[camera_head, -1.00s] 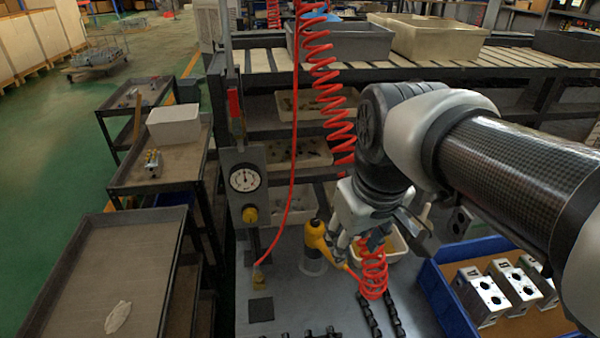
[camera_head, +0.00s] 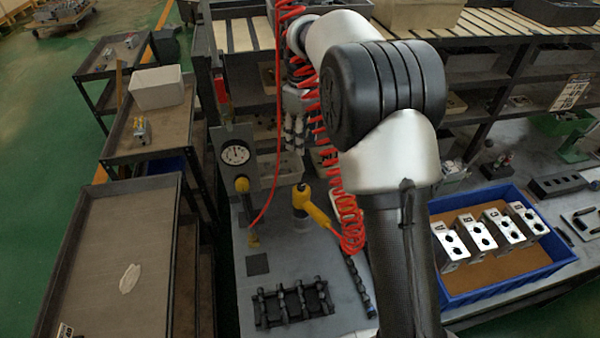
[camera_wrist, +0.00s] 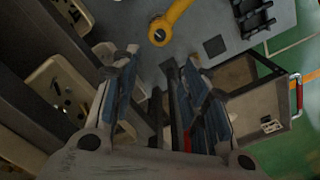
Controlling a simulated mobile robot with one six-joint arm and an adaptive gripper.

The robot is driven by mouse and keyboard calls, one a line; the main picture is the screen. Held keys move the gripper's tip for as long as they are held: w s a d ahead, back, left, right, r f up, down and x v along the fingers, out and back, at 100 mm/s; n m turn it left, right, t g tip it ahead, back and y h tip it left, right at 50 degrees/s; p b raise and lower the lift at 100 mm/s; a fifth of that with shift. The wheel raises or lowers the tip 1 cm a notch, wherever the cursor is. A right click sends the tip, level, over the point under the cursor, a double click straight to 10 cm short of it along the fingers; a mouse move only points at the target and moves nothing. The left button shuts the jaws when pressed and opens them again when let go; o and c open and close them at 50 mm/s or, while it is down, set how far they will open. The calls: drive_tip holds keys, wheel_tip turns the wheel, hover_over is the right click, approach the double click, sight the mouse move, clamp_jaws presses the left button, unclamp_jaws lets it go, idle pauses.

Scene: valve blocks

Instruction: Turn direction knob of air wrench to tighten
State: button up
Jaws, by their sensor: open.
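The yellow air wrench (camera_head: 304,199) stands upright on the grey bench in the head view, its handle slanting right to the coiled red hose (camera_head: 346,222). The wrist view also shows part of the wrench (camera_wrist: 172,22) at the top, beyond the fingertips. Its direction knob is too small to tell. My gripper (camera_head: 292,135) hangs behind and above the wrench, apart from it, near the hose. In the wrist view my gripper (camera_wrist: 158,62) has its two blue-padded fingers spread, with nothing held between them.
A pressure gauge (camera_head: 235,154) on a grey panel stands left of the wrench. A black rack (camera_head: 292,304) lies at the bench front. A blue tray (camera_head: 497,290) with several metal valve blocks sits right. My arm covers the middle of the bench. Shelves stand behind.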

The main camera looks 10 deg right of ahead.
sight(301, 186)
wheel_tip(301, 186, down, 17)
drive_tip(key=b, duration=0.4)
drive_tip(key=shift+f, duration=0.2)
drive_tip(key=shift+c, duration=0.2)
clamp_jaws()
